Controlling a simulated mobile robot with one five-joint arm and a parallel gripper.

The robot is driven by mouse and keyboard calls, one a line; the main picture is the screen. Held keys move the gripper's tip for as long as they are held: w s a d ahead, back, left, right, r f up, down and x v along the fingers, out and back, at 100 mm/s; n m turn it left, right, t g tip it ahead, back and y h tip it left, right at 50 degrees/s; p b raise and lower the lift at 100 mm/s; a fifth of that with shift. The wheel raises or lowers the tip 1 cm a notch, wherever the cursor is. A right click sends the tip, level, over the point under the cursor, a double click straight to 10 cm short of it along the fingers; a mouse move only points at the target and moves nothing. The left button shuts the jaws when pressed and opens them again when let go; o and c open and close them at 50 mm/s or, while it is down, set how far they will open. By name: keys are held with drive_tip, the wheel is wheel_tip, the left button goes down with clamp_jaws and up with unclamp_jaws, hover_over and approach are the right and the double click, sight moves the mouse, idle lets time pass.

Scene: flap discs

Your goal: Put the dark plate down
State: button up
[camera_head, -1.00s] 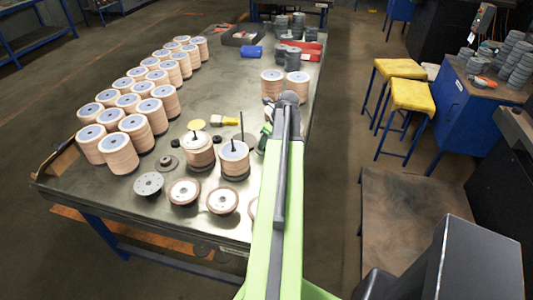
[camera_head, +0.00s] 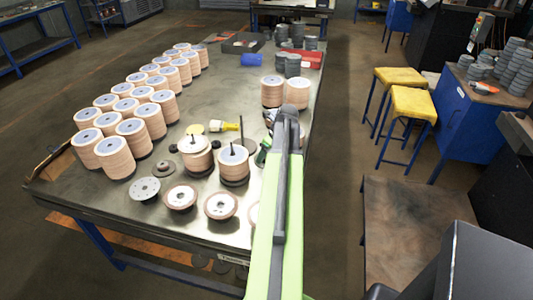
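A dark round plate (camera_head: 246,147) with a thin upright rod lies on the metal workbench (camera_head: 215,100), left of my arm. A grey disc with holes (camera_head: 145,189) lies near the bench's front edge, and a small dark flanged disc (camera_head: 163,169) lies behind it. I cannot tell which of these is the plate of the task. My arm reaches forward over the right side of the bench. Its end (camera_head: 270,119) is mostly hidden behind my own arm, so the fingers and anything between them cannot be made out.
Rows of flap disc stacks (camera_head: 134,134) fill the bench's left side. Two stacks on spindles (camera_head: 195,155) stand near the front, with single discs (camera_head: 221,205) before them. Two more stacks (camera_head: 272,92) stand beyond my arm's end. Yellow-topped stools (camera_head: 412,101) stand to the right.

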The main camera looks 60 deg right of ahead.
drive_tip(key=shift+o, duration=0.2)
drive_tip(key=shift+r, duration=0.25)
drive_tip(key=p+v, duration=1.1)
drive_tip(key=shift+s+r, duration=0.2)
drive_tip(key=shift+r, duration=0.15)
